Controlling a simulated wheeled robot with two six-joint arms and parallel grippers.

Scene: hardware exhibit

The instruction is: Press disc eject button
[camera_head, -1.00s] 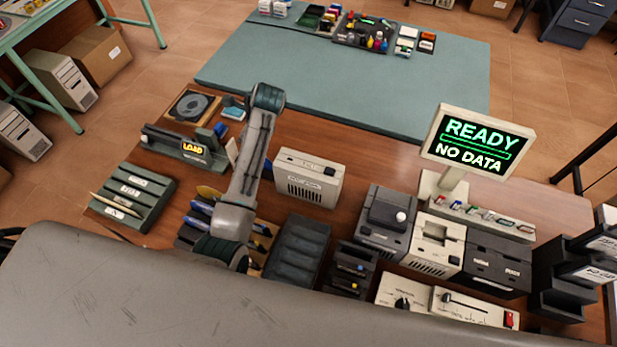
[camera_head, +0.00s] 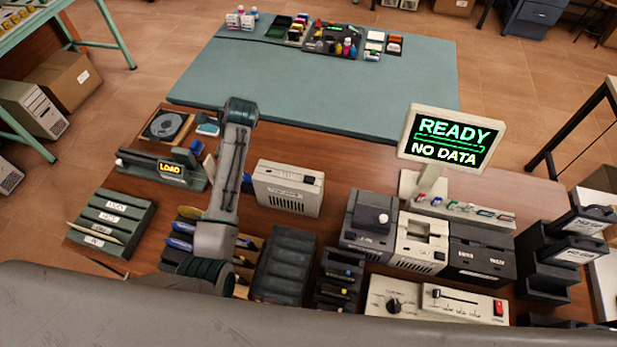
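A cream drive box (camera_head: 290,188) with a slotted front and a small dark patch at its upper right stands on the brown desk, right of my arm. A flat unit with a dark round disc (camera_head: 165,125) lies at the desk's back left. In front of it is a dark unit with a lit LOAD sign (camera_head: 172,170). I cannot make out which part is the disc eject button. One arm of mine rises from the lower left and stands between the LOAD unit and the drive box. Neither gripper's fingers show.
A monitor (camera_head: 453,138) reads READY, NO DATA. Grey and cream machines (camera_head: 420,243) and a control panel with a slider (camera_head: 465,303) stand at right. Dark racks (camera_head: 283,263) stand in the middle and a green-grey rack (camera_head: 110,222) at left. Bare desk lies behind the drive box.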

